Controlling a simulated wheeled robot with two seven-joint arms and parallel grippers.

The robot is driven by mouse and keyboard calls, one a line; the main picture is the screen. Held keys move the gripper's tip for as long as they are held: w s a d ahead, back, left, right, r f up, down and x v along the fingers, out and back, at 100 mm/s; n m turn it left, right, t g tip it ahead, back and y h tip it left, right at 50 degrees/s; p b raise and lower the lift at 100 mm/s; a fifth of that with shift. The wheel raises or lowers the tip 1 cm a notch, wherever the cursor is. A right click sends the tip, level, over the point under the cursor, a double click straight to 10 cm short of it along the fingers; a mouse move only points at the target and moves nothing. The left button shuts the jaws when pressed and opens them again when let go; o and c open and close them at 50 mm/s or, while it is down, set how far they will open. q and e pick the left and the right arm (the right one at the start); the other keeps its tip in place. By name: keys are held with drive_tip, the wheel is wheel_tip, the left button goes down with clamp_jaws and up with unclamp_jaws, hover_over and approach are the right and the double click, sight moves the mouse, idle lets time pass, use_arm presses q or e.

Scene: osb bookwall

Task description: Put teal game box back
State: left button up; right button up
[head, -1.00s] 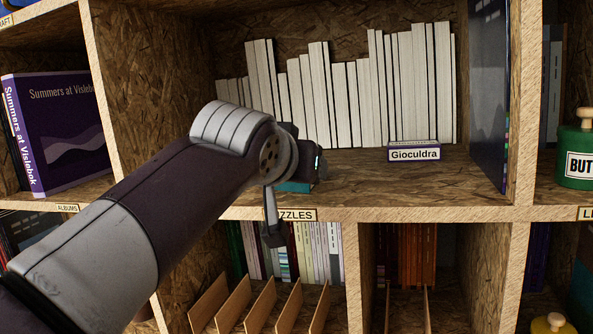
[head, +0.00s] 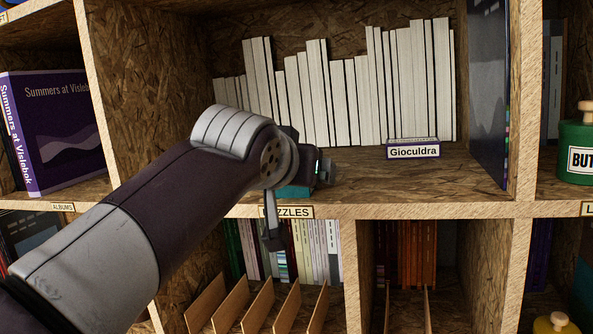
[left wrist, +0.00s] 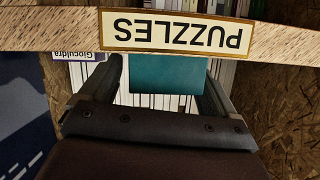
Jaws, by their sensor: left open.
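The teal game box (head: 294,191) lies at the front of the middle shelf compartment, above the PUZZLES label. My left forearm and wrist hide most of it in the head view. In the left wrist view, which looks upside down, the teal box (left wrist: 164,80) shows between the two fingers. My left gripper (left wrist: 163,62) is open, with a finger on either side of the box; I cannot tell whether they touch it. In the head view my left gripper (head: 318,172) is mostly hidden behind its wrist. My right gripper is not in view.
A row of white-edged books (head: 345,100) stands at the compartment's back. The PUZZLES label (head: 287,212) is on the shelf edge. Thin dividers (head: 258,305) stand below. A dark blue box (head: 489,95) stands at the right wall.

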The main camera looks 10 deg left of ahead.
use_arm(q)
drive_tip(key=shift+r+p, duration=0.45)
drive_tip(key=shift+r, duration=0.15)
drive_tip(key=shift+s, duration=0.3)
drive_tip(key=v, duration=1.1)
drive_tip(key=shift+s+r+p, duration=0.15)
drive_tip(key=shift+r+p, duration=0.05)
drive_tip(key=shift+p, duration=0.25)
